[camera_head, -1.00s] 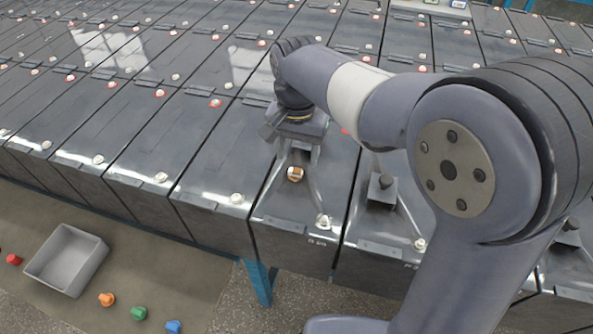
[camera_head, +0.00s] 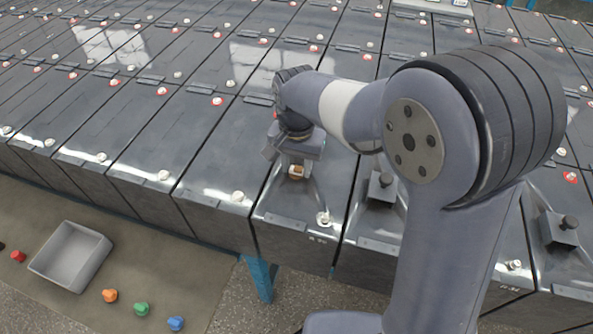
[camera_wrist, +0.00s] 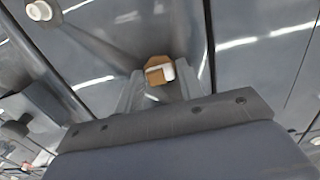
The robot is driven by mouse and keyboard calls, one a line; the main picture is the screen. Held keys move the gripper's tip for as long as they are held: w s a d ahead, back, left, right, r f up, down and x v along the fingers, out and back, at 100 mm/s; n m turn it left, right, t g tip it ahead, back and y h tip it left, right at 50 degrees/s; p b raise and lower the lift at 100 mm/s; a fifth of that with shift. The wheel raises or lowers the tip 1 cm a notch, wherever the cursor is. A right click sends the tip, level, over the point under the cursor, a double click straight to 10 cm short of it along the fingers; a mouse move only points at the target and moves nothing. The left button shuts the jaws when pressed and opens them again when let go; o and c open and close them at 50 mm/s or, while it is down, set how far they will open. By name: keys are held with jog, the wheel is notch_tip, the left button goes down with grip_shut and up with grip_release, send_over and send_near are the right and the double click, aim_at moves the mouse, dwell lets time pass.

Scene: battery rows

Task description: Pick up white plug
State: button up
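A small white-and-brown piece, which looks like the white plug (camera_head: 296,172), is at the top of a dark battery (camera_head: 290,205) in the head view. In the wrist view the plug (camera_wrist: 158,71) shows an orange-brown body with a white patch, between my two fingers. My gripper (camera_wrist: 160,85) is open, with a finger on each side of the plug; I cannot tell whether either touches it. In the head view my gripper (camera_head: 297,166) is low over the battery, and the hand hides part of the fingers.
Rows of dark batteries with white and red-ringed caps fill the view. A white cap (camera_head: 323,218) is on the same battery's front. A grey open tray (camera_head: 98,262) is on the mat at lower left, beside red, orange (camera_head: 110,295), green and blue pieces.

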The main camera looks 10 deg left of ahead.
jog(key=c, duration=0.5)
jog(key=shift+c, duration=0.2)
notch_tip(320, 180, up, 10)
jog(key=o, duration=0.4)
jog(key=c, duration=0.4)
jog(key=shift+r+p, duration=0.65)
jog(key=shift+r, duration=0.1)
dwell(0.4)
notch_tip(320, 180, up, 5)
jog(key=p, duration=0.5)
send_over(296, 168)
jog(key=shift+f, duration=0.1)
dwell(0.4)
jog(key=shift+b, duration=0.3)
